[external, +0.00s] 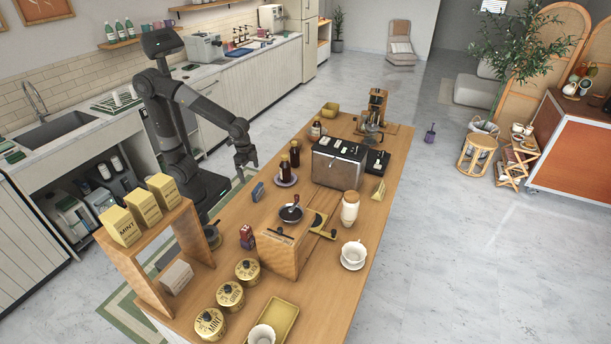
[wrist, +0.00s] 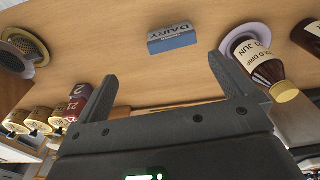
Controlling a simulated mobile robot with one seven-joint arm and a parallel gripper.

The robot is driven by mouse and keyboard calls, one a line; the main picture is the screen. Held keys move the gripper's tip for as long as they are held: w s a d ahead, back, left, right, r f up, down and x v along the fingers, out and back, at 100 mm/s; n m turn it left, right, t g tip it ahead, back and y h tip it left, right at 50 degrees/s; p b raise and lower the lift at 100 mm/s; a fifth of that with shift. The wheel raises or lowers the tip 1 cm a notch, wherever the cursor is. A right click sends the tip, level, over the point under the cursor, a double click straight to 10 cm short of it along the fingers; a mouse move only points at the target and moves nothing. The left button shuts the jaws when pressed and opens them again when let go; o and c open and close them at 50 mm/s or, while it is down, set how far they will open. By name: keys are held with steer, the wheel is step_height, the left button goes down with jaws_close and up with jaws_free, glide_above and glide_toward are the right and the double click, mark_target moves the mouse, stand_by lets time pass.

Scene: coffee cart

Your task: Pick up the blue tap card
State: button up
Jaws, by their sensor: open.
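The blue tap card (external: 258,191) is a small blue block near the left edge of the wooden table in the external view. In the wrist view it is the blue block marked DAIRY (wrist: 173,40), ahead of the fingers and roughly between their lines. My gripper (external: 246,165) is above and behind the card near that table edge in the external view. In the wrist view my gripper (wrist: 160,70) has its two fingers spread, with only tabletop between them. The card is apart from both fingers.
Bare wood (wrist: 110,30) surrounds the card.

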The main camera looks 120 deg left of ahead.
mark_target(257, 187)
steer(key=shift+w+a+f+g, duration=0.25)
steer(key=shift+w+a+f, duration=0.15)
steer(key=shift+a+f, duration=0.15)
steer(key=shift+w+a+f+g, duration=0.25)
steer(key=shift+w+a+f, duration=0.15)
steer(key=shift+f, duration=0.25)
step_height(257, 187, down, 11)
steer(key=shift+a+r, duration=0.1)
steer(key=c, duration=1)
steer(key=shift+r, duration=0.1)
